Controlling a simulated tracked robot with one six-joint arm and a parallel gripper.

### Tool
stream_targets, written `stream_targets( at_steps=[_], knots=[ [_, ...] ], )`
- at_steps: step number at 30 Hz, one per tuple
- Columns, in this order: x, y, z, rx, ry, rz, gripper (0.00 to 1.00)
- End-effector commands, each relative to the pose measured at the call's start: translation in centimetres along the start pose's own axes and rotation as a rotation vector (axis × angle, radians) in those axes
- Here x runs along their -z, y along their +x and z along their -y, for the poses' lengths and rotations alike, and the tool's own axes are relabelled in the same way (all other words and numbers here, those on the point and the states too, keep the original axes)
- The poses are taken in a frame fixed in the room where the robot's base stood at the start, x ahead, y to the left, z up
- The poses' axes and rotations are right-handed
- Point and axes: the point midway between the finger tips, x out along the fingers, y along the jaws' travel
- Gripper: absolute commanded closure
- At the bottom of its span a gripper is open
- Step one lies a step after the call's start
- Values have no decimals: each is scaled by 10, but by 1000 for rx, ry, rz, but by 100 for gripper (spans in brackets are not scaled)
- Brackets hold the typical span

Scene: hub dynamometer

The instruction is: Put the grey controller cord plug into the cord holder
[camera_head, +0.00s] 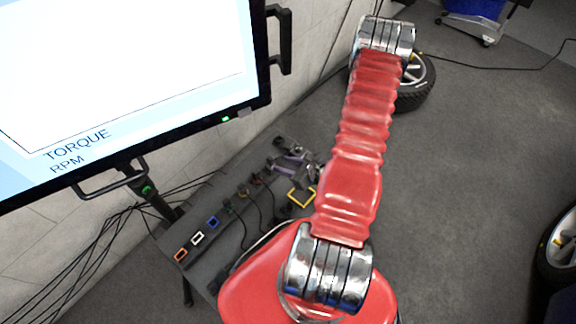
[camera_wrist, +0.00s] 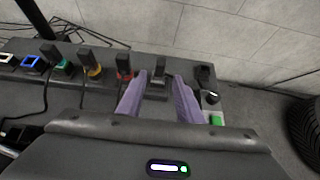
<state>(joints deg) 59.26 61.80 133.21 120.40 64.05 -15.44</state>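My gripper (camera_wrist: 160,78) has two purple fingers, set apart. A dark grey plug-like piece (camera_wrist: 157,87) shows between them, with a narrow gap visible on each side; I take it to be the grey controller plug, but its label is not readable. I cannot tell whether it sits in a holder. In the head view my gripper (camera_head: 298,163) is over the far end of the dark bench, and the plug is not distinct there. To the left along the bench is a row of coloured holders: red (camera_wrist: 125,76), yellow (camera_wrist: 93,72), green (camera_wrist: 65,68) and blue (camera_wrist: 32,63).
The blue, white (camera_head: 197,238) and orange (camera_head: 181,254) frames look empty. Dark cords trail off the bench's near side. A black knob (camera_wrist: 210,97) and green button (camera_wrist: 216,118) lie right of my fingers. A wall stands close behind; a large monitor (camera_head: 130,80) hangs left.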

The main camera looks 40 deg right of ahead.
Motion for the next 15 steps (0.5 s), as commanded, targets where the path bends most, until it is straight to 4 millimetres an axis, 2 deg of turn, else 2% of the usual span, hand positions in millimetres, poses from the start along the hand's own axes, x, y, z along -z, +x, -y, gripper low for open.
stream_targets(
  at_steps=[15],
  knots=[
    [0,44,-1,-2,-1,0,67]
  ],
)
